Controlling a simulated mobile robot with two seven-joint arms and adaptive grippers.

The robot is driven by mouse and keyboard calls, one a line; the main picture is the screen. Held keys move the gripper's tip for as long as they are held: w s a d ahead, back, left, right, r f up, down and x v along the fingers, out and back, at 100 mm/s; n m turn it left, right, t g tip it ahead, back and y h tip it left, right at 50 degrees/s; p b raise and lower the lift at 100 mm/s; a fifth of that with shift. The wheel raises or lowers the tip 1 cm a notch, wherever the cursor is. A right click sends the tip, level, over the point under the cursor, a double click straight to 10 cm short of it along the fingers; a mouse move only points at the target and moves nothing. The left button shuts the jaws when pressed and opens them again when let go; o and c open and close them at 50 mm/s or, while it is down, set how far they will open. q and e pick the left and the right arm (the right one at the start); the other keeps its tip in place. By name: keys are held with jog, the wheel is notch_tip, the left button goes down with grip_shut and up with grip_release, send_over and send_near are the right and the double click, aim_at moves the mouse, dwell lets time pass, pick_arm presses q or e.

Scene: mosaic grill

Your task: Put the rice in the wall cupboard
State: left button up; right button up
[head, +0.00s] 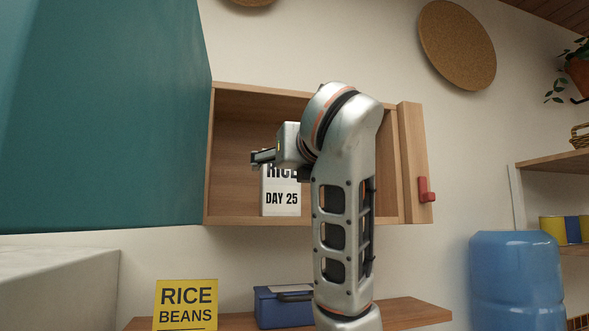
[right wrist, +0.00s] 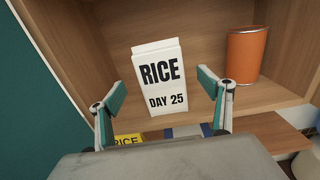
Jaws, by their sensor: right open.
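The rice (head: 281,198) is a white carton marked "RICE DAY 25". It stands upright inside the open wooden wall cupboard (head: 230,219), toward its left side. It also shows in the right wrist view (right wrist: 160,77), resting on the cupboard floor. My right gripper (head: 262,157) is at the cupboard opening, in front of the carton's upper part. In the right wrist view its fingers (right wrist: 162,84) are spread open, one to each side of the carton, with gaps to it. My right arm hides the cupboard's middle in the head view. My left gripper is not in view.
An orange canister (right wrist: 247,55) stands at the right inside the cupboard. The cupboard door, with a red handle (head: 426,190), is open at the right. A teal block (head: 100,110) borders the cupboard's left. Below, a shelf (head: 405,312) holds a blue box (head: 283,308).

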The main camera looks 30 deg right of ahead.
jog(key=b+v, duration=0.2)
jog(key=v, duration=0.3)
jog(key=shift+s+a, duration=0.1)
jog(key=shift+s, duration=0.05)
dwell(0.4)
